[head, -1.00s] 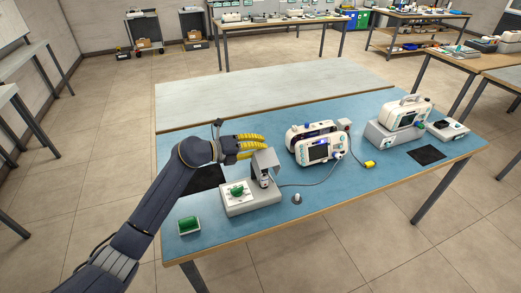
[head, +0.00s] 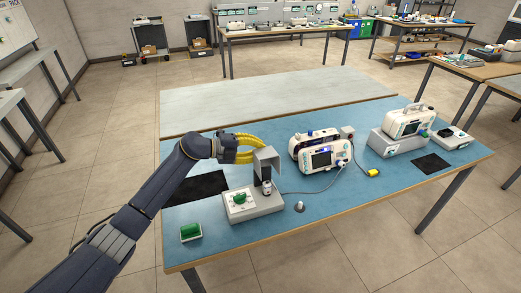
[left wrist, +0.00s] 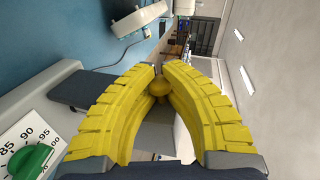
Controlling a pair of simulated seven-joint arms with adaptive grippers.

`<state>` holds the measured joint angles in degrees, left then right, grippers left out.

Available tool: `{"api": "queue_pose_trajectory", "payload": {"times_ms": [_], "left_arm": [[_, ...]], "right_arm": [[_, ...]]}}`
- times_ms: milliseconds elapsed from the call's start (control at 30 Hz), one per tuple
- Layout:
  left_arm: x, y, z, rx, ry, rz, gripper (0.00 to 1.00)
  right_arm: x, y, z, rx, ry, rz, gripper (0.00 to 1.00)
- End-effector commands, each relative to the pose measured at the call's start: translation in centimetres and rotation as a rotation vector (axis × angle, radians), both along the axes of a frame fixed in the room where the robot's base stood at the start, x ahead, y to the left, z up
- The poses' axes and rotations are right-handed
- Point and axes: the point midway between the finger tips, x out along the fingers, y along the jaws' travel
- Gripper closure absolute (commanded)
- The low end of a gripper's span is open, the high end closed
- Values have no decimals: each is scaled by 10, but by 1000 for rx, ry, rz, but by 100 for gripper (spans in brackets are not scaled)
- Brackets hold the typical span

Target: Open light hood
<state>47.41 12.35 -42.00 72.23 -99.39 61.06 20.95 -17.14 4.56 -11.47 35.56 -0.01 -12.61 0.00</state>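The light hood (head: 266,160) is a grey cover standing up at the back of a small white and grey device (head: 238,212) with a green dial (head: 240,198). The dial (left wrist: 30,160) shows there too. My right gripper is out of view.
A white monitor (head: 322,152) with a cable stands right of the device. Another monitor (head: 407,122) rests on a grey box further right. A green block (head: 190,232) lies at the front left of the blue table (head: 330,210). Dark mats lie on both sides.

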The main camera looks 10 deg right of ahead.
Motion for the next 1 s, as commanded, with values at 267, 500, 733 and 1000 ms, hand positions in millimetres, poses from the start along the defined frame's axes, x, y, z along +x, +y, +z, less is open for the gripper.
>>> {"api": "queue_pose_trajectory", "payload": {"times_ms": [267, 500, 733, 1000], "left_arm": [[6, 3, 7, -4, -11, 11, 100], [6, 3, 7, -4, -12, 11, 82], [6, 5, 7, -3, -12, 11, 66], [-1, 35, 12, 0, -8, 11, 55]], "right_arm": [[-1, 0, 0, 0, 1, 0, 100], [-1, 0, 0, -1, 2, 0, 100], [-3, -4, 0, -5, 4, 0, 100], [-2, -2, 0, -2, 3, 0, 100]]}}
